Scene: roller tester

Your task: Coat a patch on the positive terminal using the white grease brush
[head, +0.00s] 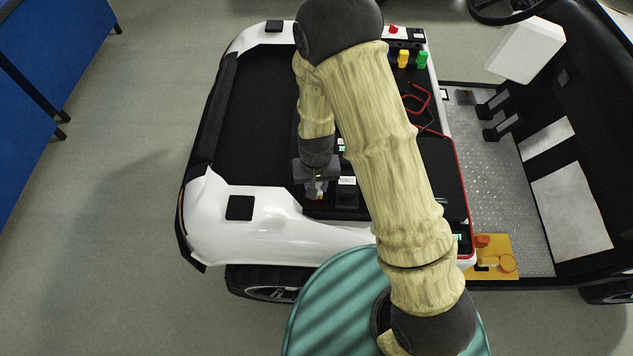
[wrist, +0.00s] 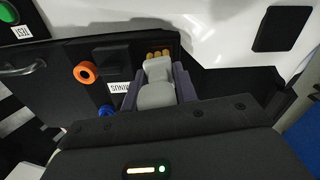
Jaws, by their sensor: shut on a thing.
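My gripper (wrist: 160,68) is shut on the white grease brush (wrist: 156,93). The brush has a pale grey body between the two fingers, and yellowish tufts (wrist: 159,54) show at its far end. The tufts are over or against a dark panel; I cannot tell whether they touch it. In the head view my gripper (head: 316,187) points down at the near part of the cart's dark deck, beside a small white label. In the wrist view that label (wrist: 122,87) reads MINUS, upside down. I cannot pick out the positive terminal; my arm covers part of the deck.
An orange ring (wrist: 85,72), a blue ring (wrist: 104,110) and a black block (wrist: 110,57) are left of the brush. The white cart body (head: 260,225) borders the deck. Red cable (head: 420,100) and coloured parts (head: 403,59) lie farther back. A yellow piece (head: 490,262) is at right.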

